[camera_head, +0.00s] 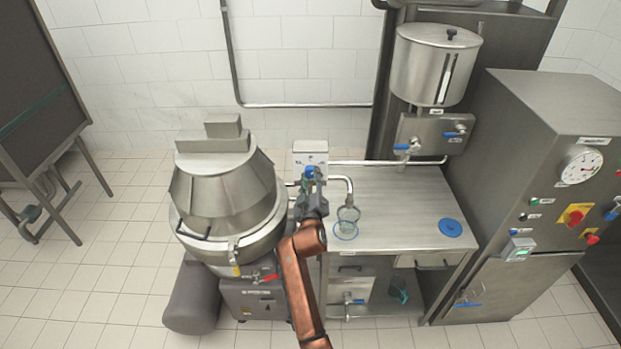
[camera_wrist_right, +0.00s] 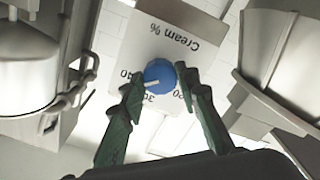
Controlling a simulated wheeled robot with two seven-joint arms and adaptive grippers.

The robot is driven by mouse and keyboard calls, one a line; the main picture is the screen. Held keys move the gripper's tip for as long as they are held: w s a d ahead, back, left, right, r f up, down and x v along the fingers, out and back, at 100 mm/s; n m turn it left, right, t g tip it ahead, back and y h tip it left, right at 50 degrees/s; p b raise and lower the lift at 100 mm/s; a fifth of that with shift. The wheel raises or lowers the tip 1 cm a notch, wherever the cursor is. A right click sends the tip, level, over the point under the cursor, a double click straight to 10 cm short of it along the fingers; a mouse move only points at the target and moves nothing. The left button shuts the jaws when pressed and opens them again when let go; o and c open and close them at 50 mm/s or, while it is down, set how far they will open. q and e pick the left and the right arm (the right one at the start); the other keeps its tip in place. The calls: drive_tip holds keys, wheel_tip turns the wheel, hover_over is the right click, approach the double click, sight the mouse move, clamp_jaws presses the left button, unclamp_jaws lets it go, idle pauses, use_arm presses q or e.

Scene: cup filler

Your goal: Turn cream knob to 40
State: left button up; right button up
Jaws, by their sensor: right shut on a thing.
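The cream dial is a white box labelled "Cream %" (camera_wrist_right: 173,40) with a round blue knob (camera_wrist_right: 159,72). In the right wrist view the label is upside down. The knob's white pointer lies between the 30 and 40 marks. My right gripper (camera_wrist_right: 159,80) has its green fingers on either side of the knob and is shut on it. In the head view the box (camera_head: 310,147) stands at the back left of the steel table, with the blue knob (camera_head: 309,171) just beyond my right gripper (camera_head: 311,181). My left gripper is out of view.
A large steel mixing vessel (camera_head: 215,195) is close on the left. A bent pipe spout ends above a glass (camera_head: 347,219) on the steel table (camera_head: 400,200), right of my arm. A blue disc (camera_head: 450,227) lies farther right. A steel cabinet (camera_head: 535,160) stands at the right.

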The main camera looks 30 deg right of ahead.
drive_tip(key=shift+f, duration=0.1)
drive_tip(key=o, duration=1.2)
drive_tip(key=shift+c, duration=0.2)
wheel_tip(320, 180, up, 10)
drive_tip(key=shift+r, duration=0.1)
